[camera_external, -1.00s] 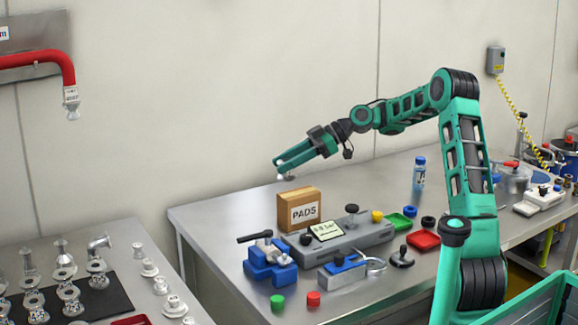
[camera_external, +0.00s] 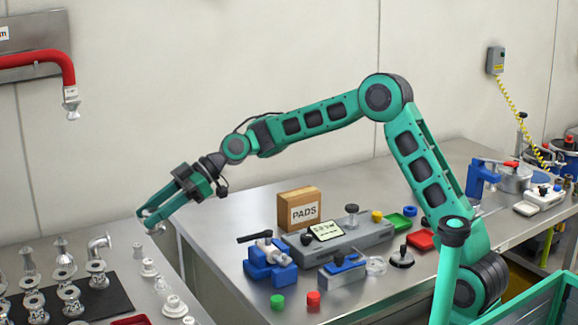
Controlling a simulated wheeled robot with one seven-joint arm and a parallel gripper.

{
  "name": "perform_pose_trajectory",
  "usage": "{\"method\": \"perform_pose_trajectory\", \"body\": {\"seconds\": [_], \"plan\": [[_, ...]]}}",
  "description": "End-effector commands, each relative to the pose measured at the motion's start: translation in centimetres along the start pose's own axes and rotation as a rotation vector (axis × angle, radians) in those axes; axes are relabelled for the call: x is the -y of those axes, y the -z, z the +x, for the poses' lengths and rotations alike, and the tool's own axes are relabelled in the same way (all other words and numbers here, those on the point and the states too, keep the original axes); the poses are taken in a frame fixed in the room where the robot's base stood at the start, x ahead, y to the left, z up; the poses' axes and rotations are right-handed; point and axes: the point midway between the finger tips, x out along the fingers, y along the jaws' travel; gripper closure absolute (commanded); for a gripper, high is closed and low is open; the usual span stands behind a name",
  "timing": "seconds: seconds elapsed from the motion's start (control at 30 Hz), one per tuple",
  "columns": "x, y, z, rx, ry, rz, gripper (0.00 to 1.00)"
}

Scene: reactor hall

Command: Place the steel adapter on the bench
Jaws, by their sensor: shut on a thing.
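My gripper (camera_external: 148,221) is at the left end of my outstretched arm, in the air near the left edge of the middle steel table and the right edge of the left one. It is shut on a small silver piece, the steel adapter (camera_external: 154,229), which shows only partly between and below the fingertips. The left steel bench (camera_external: 150,291) carries several silver pipe fittings, some on a black mat (camera_external: 112,292). The adapter is above the surfaces, and its exact height over the left bench is hard to tell.
The middle table (camera_external: 215,232) holds a PADS box (camera_external: 299,209), a blue vise (camera_external: 270,262), a grey instrument (camera_external: 340,238) and small caps. Upright fittings (camera_external: 137,251) stand near the left bench's back right edge. A red pipe (camera_external: 68,68) hangs above on the wall.

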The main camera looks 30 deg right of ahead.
Motion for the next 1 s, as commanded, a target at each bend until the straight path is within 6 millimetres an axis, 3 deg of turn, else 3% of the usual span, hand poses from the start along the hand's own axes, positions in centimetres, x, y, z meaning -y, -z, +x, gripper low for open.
{"method": "perform_pose_trajectory", "body": {"seconds": [0.1, 0.3, 0.5, 0.6, 0.8, 1.0], "plan": [[3.7, 2.3, 4.1, -0.003, 0.037, -0.022, 0.88], [10.2, 5.6, 10.0, -0.008, 0.088, -0.055, 0.88], [16.3, 8.1, 14.5, -0.013, 0.13, -0.082, 0.88], [18.4, 8.9, 15.8, -0.016, 0.143, -0.091, 0.88], [20.3, 9.4, 17.1, -0.018, 0.156, -0.098, 0.88], [17.4, 7.6, 17.3, -0.018, 0.154, -0.095, 0.88]]}}
